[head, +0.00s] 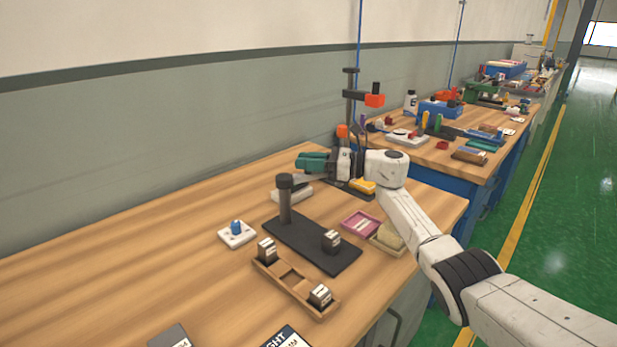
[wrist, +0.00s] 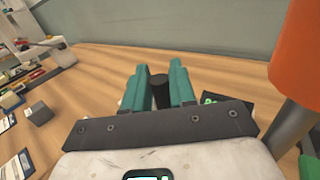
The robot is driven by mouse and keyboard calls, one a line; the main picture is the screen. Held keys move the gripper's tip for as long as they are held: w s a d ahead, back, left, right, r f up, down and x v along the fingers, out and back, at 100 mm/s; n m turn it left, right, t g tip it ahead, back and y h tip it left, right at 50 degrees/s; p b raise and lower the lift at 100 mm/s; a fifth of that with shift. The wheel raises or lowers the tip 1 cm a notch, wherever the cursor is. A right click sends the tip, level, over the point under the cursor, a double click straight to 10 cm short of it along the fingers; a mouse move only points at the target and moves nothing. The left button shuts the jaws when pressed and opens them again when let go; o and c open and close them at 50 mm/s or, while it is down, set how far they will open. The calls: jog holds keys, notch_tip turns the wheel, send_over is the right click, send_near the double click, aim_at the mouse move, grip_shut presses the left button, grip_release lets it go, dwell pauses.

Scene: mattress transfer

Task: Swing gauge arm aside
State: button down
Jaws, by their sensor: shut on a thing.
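My gripper has teal fingers and is at the back of the near bench (head: 312,162). In the wrist view its fingers (wrist: 160,85) close on a dark round peg (wrist: 160,94), whose lower part is hidden. I cannot tell for sure whether the peg is part of the gauge arm. A black plate (head: 305,243) carries an upright dark post with a wider cap (head: 285,196); it stands in front of my gripper in the head view.
A wooden tray (head: 287,284) holds two labelled cubes. A white block with a blue knob (head: 237,231), a pink tray (head: 360,223) and a tan sponge-like block (head: 390,236) stand nearby. A dark stand with an orange block (head: 374,100) rises behind my gripper. The bench's left is clear.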

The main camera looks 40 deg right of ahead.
jog(key=shift+w+r+y+b, duration=0.15)
jog(key=shift+y+b, duration=0.15)
jog(key=shift+b, duration=0.35)
jog(key=c, duration=1.1)
grip_release()
jog(key=v, duration=1)
jog(key=shift+s+d+b, duration=0.25)
jog(key=shift+d+b, duration=0.05)
jog(key=shift+b, duration=0.05)
